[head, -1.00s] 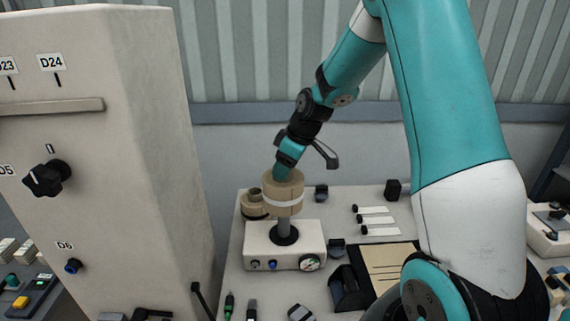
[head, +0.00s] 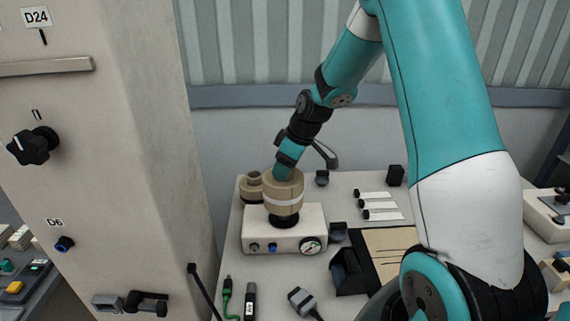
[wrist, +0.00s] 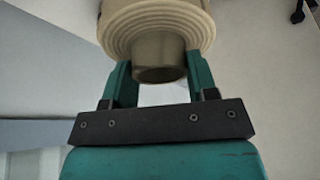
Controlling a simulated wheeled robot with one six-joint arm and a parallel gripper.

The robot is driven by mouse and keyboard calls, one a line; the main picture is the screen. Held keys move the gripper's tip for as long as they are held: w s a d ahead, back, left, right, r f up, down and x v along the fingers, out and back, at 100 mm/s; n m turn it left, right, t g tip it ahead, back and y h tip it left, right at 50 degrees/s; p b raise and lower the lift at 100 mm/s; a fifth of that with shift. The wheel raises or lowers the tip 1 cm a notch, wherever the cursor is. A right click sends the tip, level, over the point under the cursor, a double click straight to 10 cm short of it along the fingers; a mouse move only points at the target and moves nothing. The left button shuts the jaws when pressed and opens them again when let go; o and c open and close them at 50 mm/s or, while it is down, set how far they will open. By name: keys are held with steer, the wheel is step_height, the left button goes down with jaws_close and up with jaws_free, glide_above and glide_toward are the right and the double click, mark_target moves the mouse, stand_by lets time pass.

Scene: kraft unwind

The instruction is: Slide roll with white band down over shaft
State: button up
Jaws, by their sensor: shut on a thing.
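The brown roll with a white band (head: 283,198) is upright in the head view, low over the white unwind unit (head: 262,240). Its underside is just above or at the black round base (head: 284,220) of the shaft. The shaft itself is hidden, covered by the roll. My gripper (head: 284,172) comes down from above and is shut on the roll's top. In the wrist view my gripper (wrist: 159,80) has its two teal fingers on either side of the roll's protruding core (wrist: 160,68). The wider ringed body of the roll (wrist: 158,30) lies beyond the fingers.
A second brown roll (head: 251,187) without a visible band stands close behind left. White strips (head: 380,205) and a tan sheet in a dark tray (head: 392,252) lie to the right. The tall grey cabinet (head: 130,130) stands at the left.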

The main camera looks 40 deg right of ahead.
mark_target(286, 180)
steer(key=shift+f+b, duration=1.05)
steer(key=shift+f, duration=0.45)
steer(key=shift+f+b, duration=0.75)
steer(key=shift+f, duration=0.05)
stand_by(0.7)
steer(key=o, duration=1)
steer(key=shift+s, duration=0.1)
steer(key=b+v, duration=0.2)
steer(key=v, duration=1.5)
steer(key=shift+s+d+r, duration=0.1)
steer(key=shift+s+r, duration=0.05)
steer(key=shift+r, duration=0.05)
steer(key=s+a+f+g+y, duration=0.1)
steer(key=s+a+f, duration=0.1)
steer(key=s+a, duration=0.75)
steer(key=s+a+f+g+y, duration=0.1)
steer(key=s+a, duration=0.3)
steer(key=a, duration=1.1)
steer(key=shift+g, duration=0.8)
steer(key=s+a+f, duration=0.1)
steer(key=s, duration=0.2)
steer(key=s+a, duration=0.1)
steer(key=s, duration=0.1)
steer(key=s+a+f, duration=0.1)
steer(key=s, duration=0.2)
steer(key=shift+s+a+f, duration=0.25)
steer(key=shift+s+f, duration=0.05)
steer(key=shift+s, duration=0.05)
